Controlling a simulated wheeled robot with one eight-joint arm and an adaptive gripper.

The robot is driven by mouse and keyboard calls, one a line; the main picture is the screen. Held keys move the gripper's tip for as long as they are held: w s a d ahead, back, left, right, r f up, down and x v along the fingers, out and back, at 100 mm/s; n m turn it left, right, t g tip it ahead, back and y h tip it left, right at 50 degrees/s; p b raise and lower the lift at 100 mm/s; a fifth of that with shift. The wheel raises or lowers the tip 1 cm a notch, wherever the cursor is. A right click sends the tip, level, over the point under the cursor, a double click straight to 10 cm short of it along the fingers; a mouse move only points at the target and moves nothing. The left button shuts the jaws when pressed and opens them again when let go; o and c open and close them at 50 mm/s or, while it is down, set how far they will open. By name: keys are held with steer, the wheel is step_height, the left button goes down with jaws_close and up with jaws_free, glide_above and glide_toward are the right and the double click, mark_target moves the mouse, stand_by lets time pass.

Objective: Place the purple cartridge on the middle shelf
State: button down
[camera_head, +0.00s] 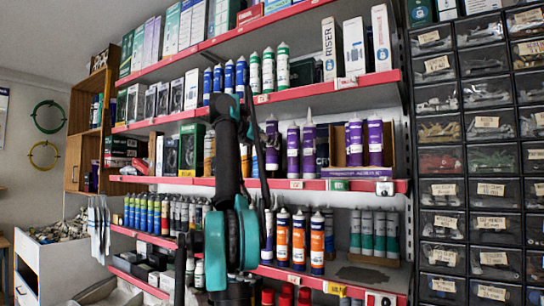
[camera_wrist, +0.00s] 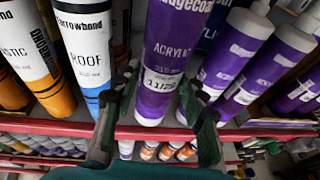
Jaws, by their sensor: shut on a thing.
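A purple cartridge with a white lower label (camera_wrist: 163,60) stands upright between the fingers of my gripper (camera_wrist: 160,82) in the wrist view. My gripper is shut on it. Its base is at the front of the shelf with the red edge (camera_wrist: 60,128); I cannot tell whether it touches the shelf. In the head view the purple cartridge (camera_head: 272,147) shows just right of my arm, above the red shelf edge (camera_head: 300,184). My arm hides most of the gripper there. More purple cartridges (camera_head: 308,146) stand to its right.
Blue-and-white (camera_wrist: 86,50) and orange-and-white cartridges (camera_wrist: 32,50) stand close on the left. A box of purple cartridges (camera_head: 363,173) is further right. The shelf above (camera_head: 300,92) and the shelf below (camera_head: 330,284) are stocked. Drawer bins (camera_head: 480,160) fill the far right.

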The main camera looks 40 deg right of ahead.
mark_target(268, 152)
steer(key=shift+w+d, duration=0.15)
steer(key=shift+d, duration=0.45)
steer(key=shift+w+d, duration=0.15)
steer(key=shift+d, duration=0.4)
steer(key=shift+f, duration=1.75)
steer(key=shift+f, duration=0.15)
steer(key=c, duration=0.9)
jaws_free()
steer(key=shift+a+r, duration=0.2)
steer(key=v, duration=1.1)
steer(key=shift+s+a, duration=0.15)
steer(key=shift+a, duration=0.15)
